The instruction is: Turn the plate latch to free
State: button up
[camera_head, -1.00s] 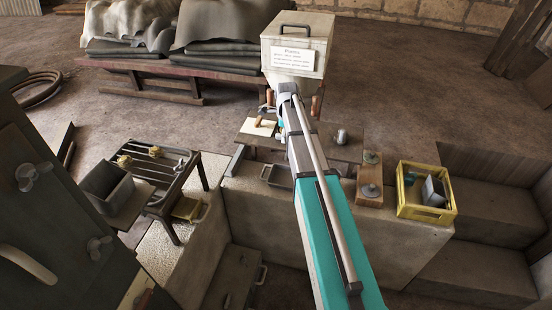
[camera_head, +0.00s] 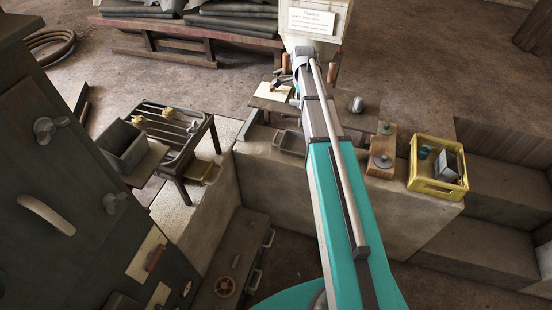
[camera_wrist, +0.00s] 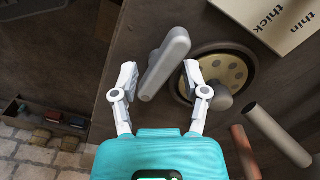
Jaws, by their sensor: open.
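In the wrist view a grey lever (camera_wrist: 166,64), which looks like the plate latch, stands slanted on a dark brown surface. Its upper end leans right. My gripper (camera_wrist: 160,80) is open and empty, with one finger on each side of the lever's lower part. Whether either finger touches it I cannot tell. A round wheel with a cream, holed face (camera_wrist: 222,76) sits just right of the lever, behind the right finger. In the head view my arm's own end hides the gripper and the lever.
A board lettered "thin" and "thick" (camera_wrist: 268,18) and a grey rod (camera_wrist: 276,135) lie right of the gripper. A yellow crate (camera_head: 438,188) stands on the ledge at right. A dark cabinet (camera_head: 60,170) fills the left. Open floor (camera_head: 430,70) lies behind.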

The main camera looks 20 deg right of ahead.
jog(key=n, duration=0.5)
jog(key=shift+n, duration=0.3)
jog(key=n, duration=0.6)
notch_tip(320, 180, up, 14)
jog(key=p, duration=1.4)
jog(key=s+a+f+n+b, duration=0.2)
jog(key=s+a+f+b, duration=0.2)
jog(key=s, duration=0.4)
jog(key=s+a+f+n+b, duration=0.2)
jog(key=s+a+f+b, duration=0.2)
jog(key=s+a, duration=0.3)
jog(key=s+a+f+n+b, duration=0.3)
jog(key=s+a+f+b, duration=0.2)
jog(key=s, duration=0.5)
jog(key=shift+s+a, duration=0.2)
dwell(0.4)
